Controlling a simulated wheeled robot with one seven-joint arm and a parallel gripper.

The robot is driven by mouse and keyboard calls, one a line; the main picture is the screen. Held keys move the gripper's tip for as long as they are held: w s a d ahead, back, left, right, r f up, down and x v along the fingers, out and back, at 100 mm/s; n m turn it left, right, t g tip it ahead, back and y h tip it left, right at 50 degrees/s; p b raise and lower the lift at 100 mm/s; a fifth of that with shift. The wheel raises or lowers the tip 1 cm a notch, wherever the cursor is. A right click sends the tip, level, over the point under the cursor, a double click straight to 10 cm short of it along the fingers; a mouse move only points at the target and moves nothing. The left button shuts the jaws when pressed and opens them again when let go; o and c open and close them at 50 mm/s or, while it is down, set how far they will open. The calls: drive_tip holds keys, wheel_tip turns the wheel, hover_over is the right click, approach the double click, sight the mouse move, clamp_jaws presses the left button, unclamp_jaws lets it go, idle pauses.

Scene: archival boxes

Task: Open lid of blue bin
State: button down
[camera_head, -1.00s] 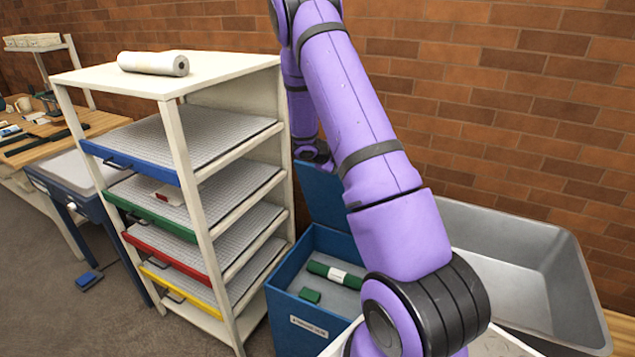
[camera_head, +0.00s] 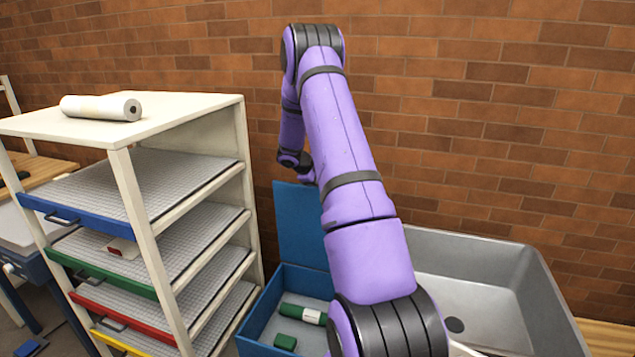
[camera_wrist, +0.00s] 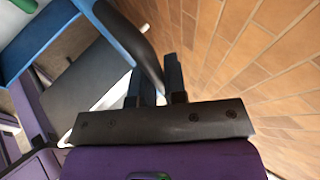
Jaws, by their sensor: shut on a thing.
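The blue bin (camera_head: 258,325) stands low between the shelf rack and the grey basin. Its blue lid (camera_head: 299,228) stands upright at the back of the bin, so the bin is open. Inside lie a green roll with a white label (camera_head: 306,313) and a small green block (camera_head: 285,341). My gripper is at the lid's top edge, its fingers mostly hidden behind my purple arm in the head view.
A white shelf rack (camera_head: 128,180) with blue, green, red and yellow fronted trays stands left of the bin, with a white roll (camera_head: 100,107) on top. A grey metal basin (camera_head: 480,270) is at right. A brick wall (camera_head: 480,120) rises behind.

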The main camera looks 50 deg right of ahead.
drive_tip(key=shift+w, duration=0.1)
idle(0.3)
drive_tip(key=c, duration=1.2)
unclamp_jaws()
drive_tip(key=v, duration=1)
drive_tip(key=shift+a+r, duration=0.2)
drive_tip(key=shift+r, duration=0.15)
